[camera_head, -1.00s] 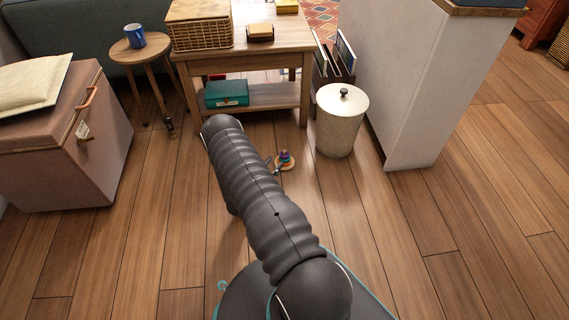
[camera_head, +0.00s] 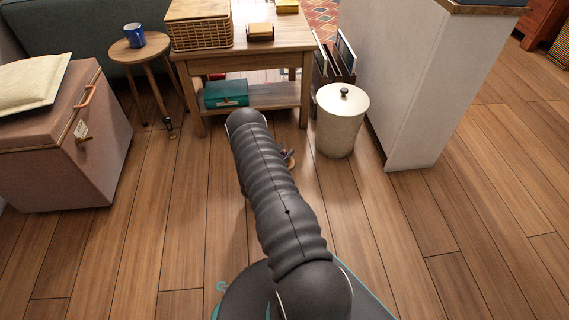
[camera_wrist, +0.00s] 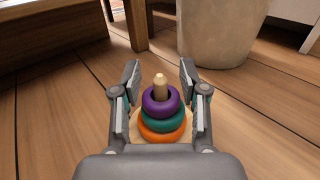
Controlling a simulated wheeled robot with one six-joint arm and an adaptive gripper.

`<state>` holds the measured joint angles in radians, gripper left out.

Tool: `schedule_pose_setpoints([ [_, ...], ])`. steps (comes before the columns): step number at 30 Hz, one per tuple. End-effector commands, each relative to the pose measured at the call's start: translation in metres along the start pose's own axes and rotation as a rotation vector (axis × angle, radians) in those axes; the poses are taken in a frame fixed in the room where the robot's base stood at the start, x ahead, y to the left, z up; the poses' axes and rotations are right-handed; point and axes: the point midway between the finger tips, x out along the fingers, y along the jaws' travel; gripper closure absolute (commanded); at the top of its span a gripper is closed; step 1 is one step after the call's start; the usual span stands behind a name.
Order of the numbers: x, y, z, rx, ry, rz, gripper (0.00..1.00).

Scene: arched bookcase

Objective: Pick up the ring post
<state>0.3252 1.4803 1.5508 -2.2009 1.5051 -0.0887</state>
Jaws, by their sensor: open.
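The ring post stands upright on the wooden floor. In the wrist view the ring post (camera_wrist: 160,101) shows a pale wooden peg with a purple ring on top, a green ring below it and an orange ring at the bottom, on a round wooden base. My gripper (camera_wrist: 160,75) is open, with one finger on each side of the ring post and gaps showing between. Whether the fingers are level with the rings is hard to tell.
A lidded bin (camera_head: 341,122) stands behind and right of the ring post. A wooden table (camera_head: 250,65) with a lower shelf stands behind. A white wall end (camera_head: 410,90) is to the right, a pink chest (camera_head: 75,140) to the left. Floor to the front right is clear.

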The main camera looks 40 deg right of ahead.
Motion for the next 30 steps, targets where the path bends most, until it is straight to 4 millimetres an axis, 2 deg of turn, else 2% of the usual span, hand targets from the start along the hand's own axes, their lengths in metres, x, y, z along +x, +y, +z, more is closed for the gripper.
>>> schedule_pose_setpoints([
  [1,0.0,0.0,0.0,0.0,0.0,0.0,0.57],
  [2,0.0,0.0,0.0,0.0,0.0,0.0,0.62],
  [6,0.0,0.0,0.0,0.0,0.0,0.0,0.97],
  [7,0.0,0.0,0.0,0.0,0.0,0.0,1.0],
  [22,0.0,0.0,0.002,0.001,-0.001,-0.001,1.0],
  [30,0.0,0.001,0.02,0.001,-0.002,-0.001,1.0],
])
